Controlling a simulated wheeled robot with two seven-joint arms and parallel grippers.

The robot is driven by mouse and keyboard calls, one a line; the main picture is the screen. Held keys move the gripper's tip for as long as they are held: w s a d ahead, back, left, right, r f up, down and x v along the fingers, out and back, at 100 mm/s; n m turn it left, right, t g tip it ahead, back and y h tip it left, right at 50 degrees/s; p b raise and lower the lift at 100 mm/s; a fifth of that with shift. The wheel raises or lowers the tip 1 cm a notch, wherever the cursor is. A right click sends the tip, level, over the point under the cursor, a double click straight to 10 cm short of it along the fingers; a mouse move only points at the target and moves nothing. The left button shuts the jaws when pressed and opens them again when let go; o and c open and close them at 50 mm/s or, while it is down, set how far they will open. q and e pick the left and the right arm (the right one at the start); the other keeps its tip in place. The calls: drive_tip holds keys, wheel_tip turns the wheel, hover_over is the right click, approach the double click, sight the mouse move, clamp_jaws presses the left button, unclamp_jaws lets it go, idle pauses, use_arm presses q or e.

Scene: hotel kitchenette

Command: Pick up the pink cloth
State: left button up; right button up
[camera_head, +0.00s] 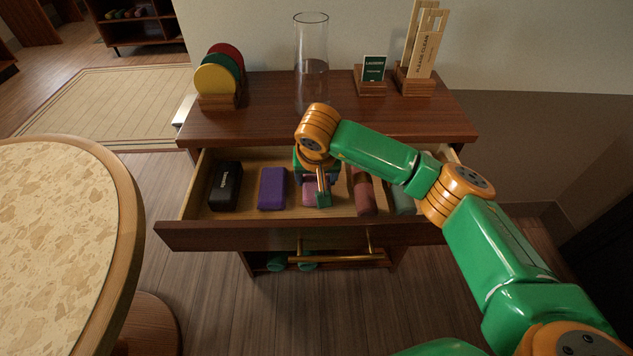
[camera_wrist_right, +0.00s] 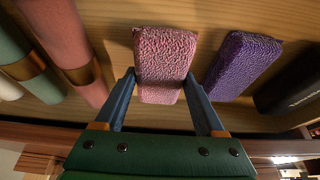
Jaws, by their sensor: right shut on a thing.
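The pink cloth (camera_wrist_right: 165,58) is a folded, textured block in the open drawer (camera_head: 232,237). In the head view the pink cloth (camera_head: 311,190) is mostly hidden under my right gripper (camera_head: 323,197). In the wrist view my right gripper (camera_wrist_right: 160,90) has one finger on each side of the cloth's near end and is shut on it. The cloth appears to be still at the drawer floor. My left gripper is not in view.
A purple cloth (camera_head: 272,188) and a black case (camera_head: 226,186) lie to the left in the drawer. A dark red roll (camera_head: 363,191) and a grey-green roll (camera_head: 402,199) lie to the right. A glass vase (camera_head: 311,62) stands on the cabinet top. A round table (camera_head: 128,215) is at left.

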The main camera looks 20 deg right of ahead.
drive_tip(key=v, duration=0.2)
drive_tip(key=a+v, duration=0.1)
drive_tip(key=v, duration=0.4)
drive_tip(key=shift+s+a+r, duration=0.15)
drive_tip(key=shift+s+a, duration=0.05)
drive_tip(key=shift+s, duration=0.15)
drive_tip(key=s+a+r, duration=0.5)
drive_tip(key=s, duration=0.3)
drive_tip(key=shift+s, duration=0.4)
